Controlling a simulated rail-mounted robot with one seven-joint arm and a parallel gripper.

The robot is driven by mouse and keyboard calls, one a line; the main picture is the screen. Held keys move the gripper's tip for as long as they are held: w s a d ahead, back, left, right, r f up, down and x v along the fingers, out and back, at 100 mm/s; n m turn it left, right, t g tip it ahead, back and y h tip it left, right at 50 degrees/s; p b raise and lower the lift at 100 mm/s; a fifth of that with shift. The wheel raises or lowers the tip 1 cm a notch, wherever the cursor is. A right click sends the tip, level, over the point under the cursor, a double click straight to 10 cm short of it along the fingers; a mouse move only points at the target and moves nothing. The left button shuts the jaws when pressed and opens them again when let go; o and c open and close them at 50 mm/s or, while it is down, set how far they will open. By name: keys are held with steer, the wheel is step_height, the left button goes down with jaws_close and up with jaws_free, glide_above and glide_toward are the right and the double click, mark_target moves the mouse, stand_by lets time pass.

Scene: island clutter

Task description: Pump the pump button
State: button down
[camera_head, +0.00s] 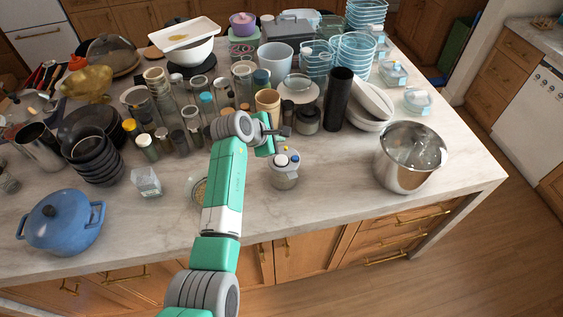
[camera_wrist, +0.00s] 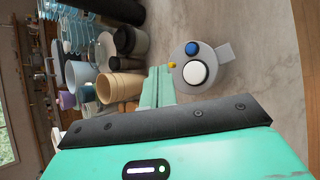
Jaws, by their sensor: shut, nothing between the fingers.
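A small grey container (camera_head: 284,180) stands on the marble island near its front edge. Its lid carries a large white button (camera_wrist: 196,73), a blue button (camera_wrist: 192,48) and a small yellow knob (camera_wrist: 172,65). Which of these is the pump button I cannot tell. In the head view the white button (camera_head: 282,160) and blue button (camera_head: 295,158) face up. My gripper (camera_head: 284,132) is shut and empty, above and just behind the container, apart from the buttons. Its fingers (camera_wrist: 158,86) also show in the wrist view, beside the yellow knob.
Jars and cups crowd behind my gripper, with a tan cup (camera_head: 268,101) and a tall black cylinder (camera_head: 338,99) close by. A steel pot (camera_head: 403,178) stands to the right, a blue pot (camera_head: 62,225) far left. The marble (camera_head: 335,185) between container and steel pot is clear.

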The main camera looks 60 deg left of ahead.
steer(key=b, duration=0.4)
glide_above(279, 161)
step_height(279, 161, down, 5)
steer(key=shift+s+r, duration=0.15)
steer(key=shift+f+b, duration=0.4)
steer(key=shift+f, duration=0.7)
steer(key=shift+f, duration=0.15)
stand_by(0.5)
steer(key=shift+f, duration=0.3)
steer(key=shift+f, duration=0.4)
stand_by(0.4)
steer(key=shift+r, duration=0.1)
steer(key=shift+r+p, duration=0.75)
steer(key=shift+p, duration=0.05)
